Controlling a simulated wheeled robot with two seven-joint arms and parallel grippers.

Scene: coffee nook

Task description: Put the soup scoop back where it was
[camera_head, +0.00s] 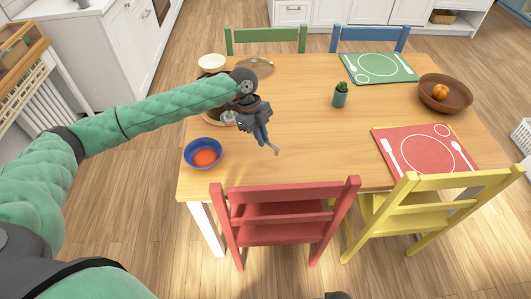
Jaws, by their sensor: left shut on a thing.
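My left gripper (262,135) is above the left part of the wooden table, shut on the soup scoop. A thin end of the scoop (276,151) sticks out below the fingers to the right. A small silvery piece (230,118) shows left of the gripper; I cannot tell whether it belongs to the scoop. A dark round pot or mat (215,117) lies behind it, mostly hidden by my arm. A blue bowl (190,146) with orange-red soup (205,157) stands at the table's left front edge.
A pale bowl (212,62) and a lid (258,66) are at the table's back left. A small potted cactus (340,99), green placemat (354,75), red placemat (390,150) and brown fruit bowl (430,98) lie to the right. The table's middle is clear. Chairs surround it.

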